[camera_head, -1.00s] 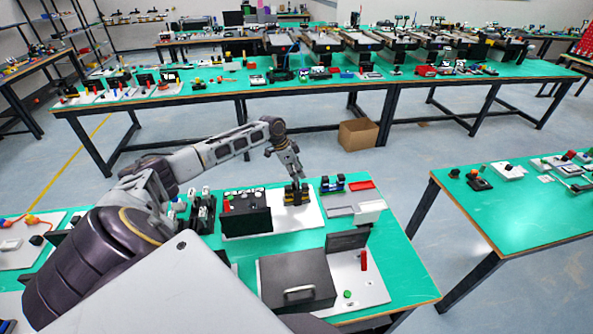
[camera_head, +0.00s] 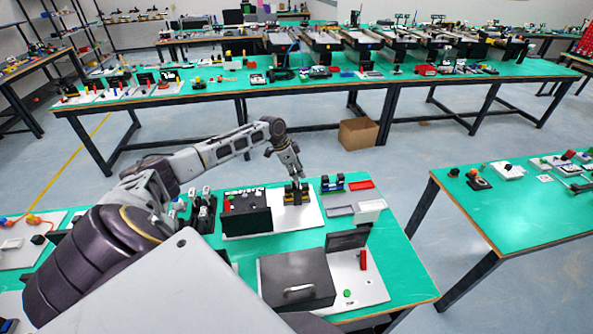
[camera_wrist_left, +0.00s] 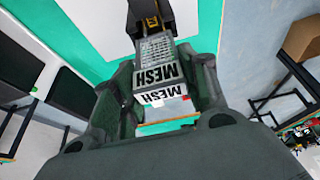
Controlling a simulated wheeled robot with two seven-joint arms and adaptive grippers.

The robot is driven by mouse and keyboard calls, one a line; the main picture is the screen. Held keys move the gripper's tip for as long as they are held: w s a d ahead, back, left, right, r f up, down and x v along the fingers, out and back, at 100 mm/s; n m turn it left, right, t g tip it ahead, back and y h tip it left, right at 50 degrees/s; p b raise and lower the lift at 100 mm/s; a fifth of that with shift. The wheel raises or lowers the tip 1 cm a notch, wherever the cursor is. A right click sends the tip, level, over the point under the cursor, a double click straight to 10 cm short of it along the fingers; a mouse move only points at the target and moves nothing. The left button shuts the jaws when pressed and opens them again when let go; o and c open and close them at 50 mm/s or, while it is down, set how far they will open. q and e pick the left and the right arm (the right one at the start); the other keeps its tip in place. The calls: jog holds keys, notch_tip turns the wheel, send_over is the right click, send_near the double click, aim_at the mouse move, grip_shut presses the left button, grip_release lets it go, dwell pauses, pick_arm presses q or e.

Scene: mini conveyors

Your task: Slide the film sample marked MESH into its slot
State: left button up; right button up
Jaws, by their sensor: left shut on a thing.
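The film sample marked MESH (camera_wrist_left: 157,73) is a card with bold black letters and a grey mesh patch. My left gripper (camera_wrist_left: 160,64) is shut on it, with a finger on each side. In the head view my left gripper (camera_head: 293,175) points down over a small black and yellow holder (camera_head: 297,195) on a white board. In the left wrist view the holder (camera_wrist_left: 150,14) lies just beyond the card's far end. I cannot tell whether that end is inside a slot. A second MESH label shows on a lighter surface below the first. My right gripper is out of view.
A black panel unit (camera_head: 246,222) stands left of the holder. Another black holder with blue parts (camera_head: 332,184) and a red tray (camera_head: 361,185) are to the right. A dark box with a handle (camera_head: 297,280) is in front. Green tabletop shows between them.

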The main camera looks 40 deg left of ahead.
pick_arm(q)
jog(key=shift+f, duration=0.25)
dwell(0.6)
jog(key=shift+f+b, duration=0.7)
jog(key=shift+f, duration=0.75)
jog(key=shift+f+b, duration=0.5)
jog(key=shift+f, duration=0.7)
dwell(0.6)
jog(key=o, duration=1)
jog(key=shift+o, duration=0.2)
jog(key=v, duration=1.2)
jog(key=shift+d+f, duration=0.1)
dwell(0.5)
